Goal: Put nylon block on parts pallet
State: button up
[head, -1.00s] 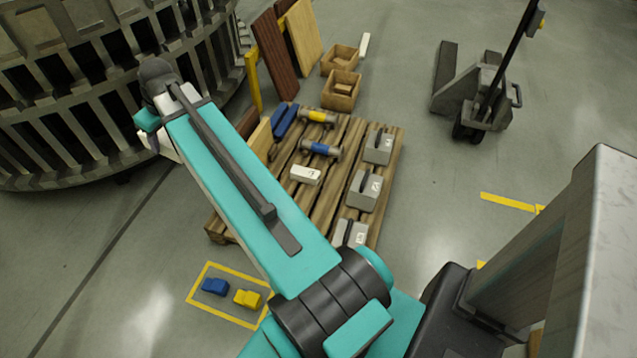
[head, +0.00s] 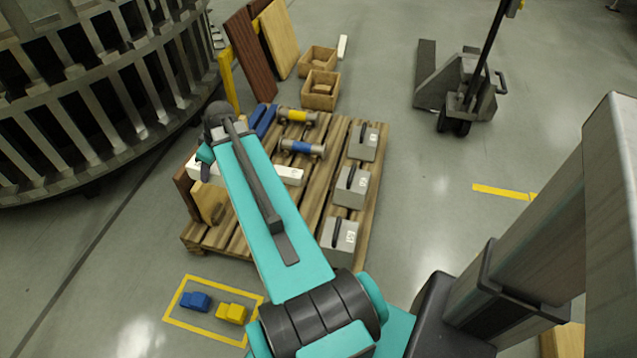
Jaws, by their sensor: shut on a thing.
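The parts pallet (head: 312,208) is a brown slatted wooden pallet in the middle of the head view. My gripper (head: 206,171) is over the pallet's left side, partly hidden by my wrist and forearm. It is shut on a white block, the nylon block (head: 193,166), which shows only in part beside the wrist. I cannot tell its height above the pallet. Another white block (head: 289,175) lies on the pallet just right of my forearm.
The pallet also carries grey weights with handles (head: 350,187), cylinders with yellow (head: 297,116) and blue (head: 301,148) bands, and blue pieces (head: 264,119). Boards lean at its left edge (head: 209,203). A slatted ring structure (head: 95,90) stands left; a pallet jack (head: 462,90) stands right.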

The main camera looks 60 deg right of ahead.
jog(key=shift+n, duration=0.3)
jog(key=s+d+f+b, duration=0.4)
jog(key=s+f+b, duration=0.2)
jog(key=f, duration=0.6)
jog(key=s+d+f+b, duration=0.4)
jog(key=s+f+b, duration=0.3)
jog(key=f, duration=0.6)
jog(key=s+d+f+b, duration=0.5)
jog(key=s+f+b, duration=0.2)
jog(key=f, duration=0.5)
jog(key=shift+s+f, duration=0.2)
jog(key=shift+w, duration=0.1)
jog(key=w+d+b, duration=0.1)
jog(key=w, duration=0.4)
jog(key=w+d+f+b, duration=0.1)
jog(key=w+b, duration=0.1)
jog(key=w, duration=0.3)
jog(key=w+d+b, duration=0.1)
jog(key=w+b, duration=0.1)
jog(key=w, duration=0.2)
jog(key=shift+w+d+f, duration=0.1)
jog(key=shift+w+f, duration=0.2)
jog(key=shift+w, duration=0.1)
jog(key=shift+w+r, duration=0.1)
jog(key=shift+w, duration=0.25)
jog(key=shift+f+b, duration=1.1)
jog(key=shift+f, duration=0.65)
